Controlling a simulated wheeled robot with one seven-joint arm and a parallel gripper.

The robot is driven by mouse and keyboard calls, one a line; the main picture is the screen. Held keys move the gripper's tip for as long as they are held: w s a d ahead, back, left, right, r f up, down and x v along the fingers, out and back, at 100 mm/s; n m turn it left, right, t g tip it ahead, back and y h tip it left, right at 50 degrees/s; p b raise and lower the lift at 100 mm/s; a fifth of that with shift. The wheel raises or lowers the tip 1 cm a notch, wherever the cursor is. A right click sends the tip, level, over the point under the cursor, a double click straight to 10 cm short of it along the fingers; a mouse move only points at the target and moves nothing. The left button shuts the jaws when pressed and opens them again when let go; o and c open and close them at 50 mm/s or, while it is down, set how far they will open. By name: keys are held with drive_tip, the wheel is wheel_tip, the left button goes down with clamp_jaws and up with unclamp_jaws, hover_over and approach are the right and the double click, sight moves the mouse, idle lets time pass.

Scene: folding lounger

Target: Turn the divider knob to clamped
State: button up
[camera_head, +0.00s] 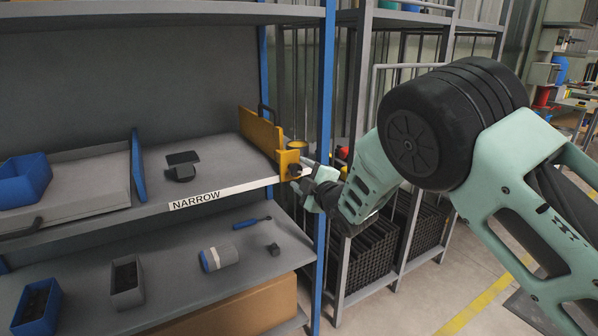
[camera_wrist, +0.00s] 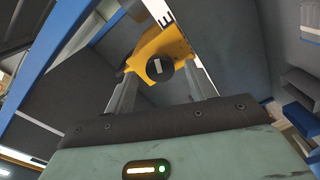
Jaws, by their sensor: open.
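The yellow divider (camera_head: 262,133) stands upright near the right end of the middle shelf. Its yellow front block carries a round black knob (camera_head: 294,169) at the shelf's front edge. In the wrist view the knob (camera_wrist: 153,70) shows face-on with a short white bar, upright in the picture and slightly tilted. My gripper (camera_head: 303,178) is in front of the knob. In the wrist view my gripper (camera_wrist: 160,80) is open, with one finger on each side of the knob. I cannot tell whether the fingers touch it. No clamped marking is readable.
The shelf edge bears a white NARROW label (camera_head: 195,200). A blue rack post (camera_head: 325,110) stands close to my gripper. A blue panel (camera_head: 137,170) and a dark small object (camera_head: 182,166) are on the same shelf. Bins and a cylinder (camera_head: 219,257) sit below.

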drive_tip(key=shift+x, duration=0.95)
drive_tip(key=c, duration=1)
